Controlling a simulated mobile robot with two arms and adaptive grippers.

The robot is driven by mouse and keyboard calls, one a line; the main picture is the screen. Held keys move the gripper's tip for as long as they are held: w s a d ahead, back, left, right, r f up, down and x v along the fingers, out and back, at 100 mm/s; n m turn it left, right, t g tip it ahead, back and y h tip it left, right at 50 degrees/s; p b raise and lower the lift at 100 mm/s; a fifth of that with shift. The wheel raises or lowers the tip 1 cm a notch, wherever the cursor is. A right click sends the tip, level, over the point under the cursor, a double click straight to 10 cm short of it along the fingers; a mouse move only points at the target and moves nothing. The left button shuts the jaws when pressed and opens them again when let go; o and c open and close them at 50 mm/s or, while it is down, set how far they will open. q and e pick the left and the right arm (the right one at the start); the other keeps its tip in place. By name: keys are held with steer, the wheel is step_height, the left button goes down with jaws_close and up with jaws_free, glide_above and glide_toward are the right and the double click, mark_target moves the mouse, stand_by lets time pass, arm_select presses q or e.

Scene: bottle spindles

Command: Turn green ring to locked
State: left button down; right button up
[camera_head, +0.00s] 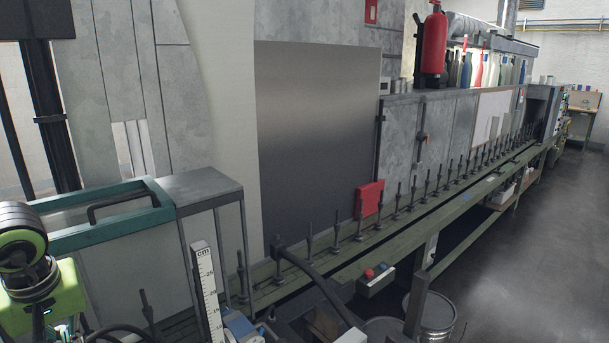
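I cannot clearly pick out a separate green ring meant for turning. At the left edge a rounded black part with a lime-green band (22,238) stands above a lime-green body (62,292). Whether these belong to my arm or to the place I cannot tell. No locked or unlocked marking is readable. No gripper fingers can be made out, left or right.
A long green conveyor (405,217) with a row of dark upright spindles (397,197) runs to the back right. A control box with a red button (369,273) juts from its front. A bucket (437,312) stands below. The floor (540,240) at right is clear.

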arm_select(q)
steer(key=shift+w+a, duration=0.1)
steer(key=shift+a, duration=0.15)
stand_by(0.3)
steer(key=shift+a+f+b, duration=0.1)
steer(key=shift+b, duration=0.25)
steer(key=shift+s+a+b, duration=0.7)
steer(key=shift+s+b, duration=0.05)
steer(key=shift+b, duration=0.2)
steer(key=shift+a, duration=0.15)
steer(key=shift+s, duration=0.15)
step_height(320, 180, up, 6)
steer(key=p, duration=0.3)
steer(key=shift+s+p, duration=0.25)
steer(key=shift+p, duration=0.05)
